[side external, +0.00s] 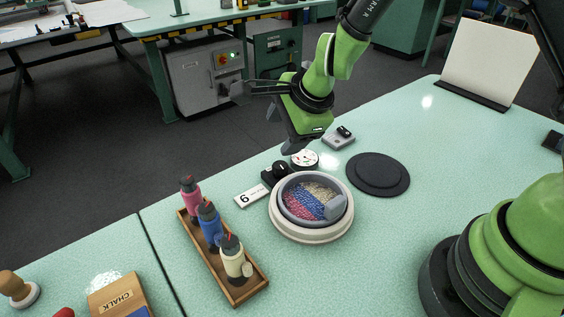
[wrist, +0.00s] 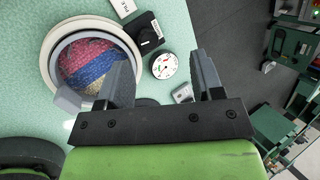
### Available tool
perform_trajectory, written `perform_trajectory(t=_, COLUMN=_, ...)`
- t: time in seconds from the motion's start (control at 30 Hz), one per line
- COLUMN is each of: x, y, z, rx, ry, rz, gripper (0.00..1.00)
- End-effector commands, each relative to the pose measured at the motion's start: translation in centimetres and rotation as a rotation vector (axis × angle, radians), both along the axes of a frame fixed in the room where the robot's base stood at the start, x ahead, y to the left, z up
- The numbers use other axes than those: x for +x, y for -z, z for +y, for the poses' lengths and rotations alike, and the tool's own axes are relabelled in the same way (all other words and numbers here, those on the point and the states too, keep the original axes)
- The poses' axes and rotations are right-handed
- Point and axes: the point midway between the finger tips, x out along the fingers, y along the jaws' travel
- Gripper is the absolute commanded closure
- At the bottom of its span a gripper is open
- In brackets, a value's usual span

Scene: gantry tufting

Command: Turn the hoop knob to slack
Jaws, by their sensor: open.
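The hoop (side external: 275,218) is a round pale ring on the bench, holding pink, blue and beige tufted cloth with a grey block on its rim. Behind it sits a black box with a round black knob (side external: 280,169); the box and knob also show at the top of the wrist view (wrist: 147,30). A round white dial gauge (side external: 305,158) sits beside the knob. It shows between my finger lines in the wrist view (wrist: 164,65). My gripper (side external: 301,145) is open and empty, above the bench just behind the gauge. The knob's setting is too small to read.
A wooden tray (side external: 252,291) with pink, blue and cream bottles stands front left of the hoop. A black round disc (side external: 378,174) and a small grey device (side external: 339,138) lie right of the gauge.

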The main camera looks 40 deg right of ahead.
Motion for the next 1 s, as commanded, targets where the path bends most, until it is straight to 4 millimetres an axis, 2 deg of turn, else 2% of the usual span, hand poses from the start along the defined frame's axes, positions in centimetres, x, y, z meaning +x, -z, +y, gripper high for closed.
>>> perform_trajectory(t=0.1, x=0.0, y=0.1, z=-0.5, rx=0.125, ry=0.292, rz=0.028, gripper=0.39)
perform_trajectory(t=0.3, x=-0.6, y=0.4, z=-1.2, rx=0.322, ry=0.77, rz=0.092, gripper=0.39)
perform_trajectory(t=0.5, x=-1.3, y=0.7, z=-1.3, rx=0.453, ry=1.09, rz=0.148, gripper=0.39)
perform_trajectory(t=0.6, x=-1.5, y=0.8, z=-1.2, rx=0.483, ry=1.164, rz=0.163, gripper=0.39)
perform_trajectory(t=0.77, x=-1.4, y=1.2, z=-1.2, rx=0.494, ry=1.192, rz=0.168, gripper=0.39)
perform_trajectory(t=1.0, x=-0.6, y=3.4, z=-1.2, rx=0.491, ry=1.19, rz=0.172, gripper=0.39)
